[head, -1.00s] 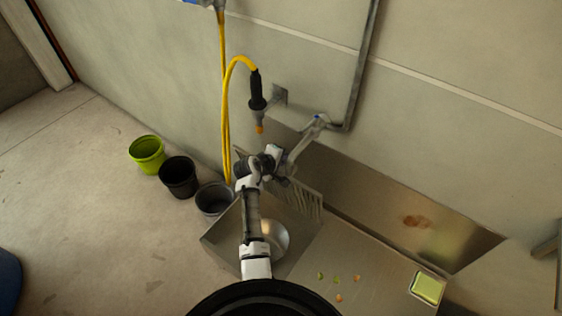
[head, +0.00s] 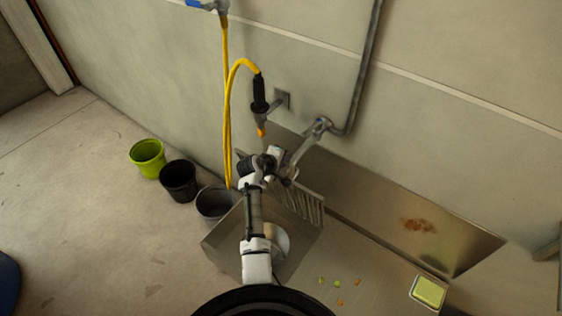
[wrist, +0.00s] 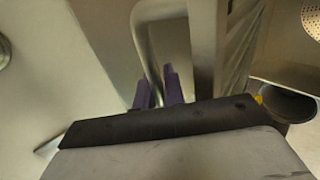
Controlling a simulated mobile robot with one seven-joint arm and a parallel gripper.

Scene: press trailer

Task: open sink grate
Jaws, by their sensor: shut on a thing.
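The sink grate (head: 309,207) is a metal frame with bars. In the head view it stands raised and tilted along the back of the steel sink (head: 224,245). My gripper (head: 287,180) is at the grate's upper part, partly hidden by my arm. In the wrist view, the purple fingers of my gripper (wrist: 158,88) are close together around a metal rod of the bent frame (wrist: 143,40). Their exact contact is partly hidden by the gripper body.
A tap and pipe (head: 318,127) and a hanging yellow hose sprayer (head: 260,95) are close above my arm. Several buckets (head: 178,181) stand left of the sink. Food scraps and a green sponge (head: 428,291) lie on the right counter.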

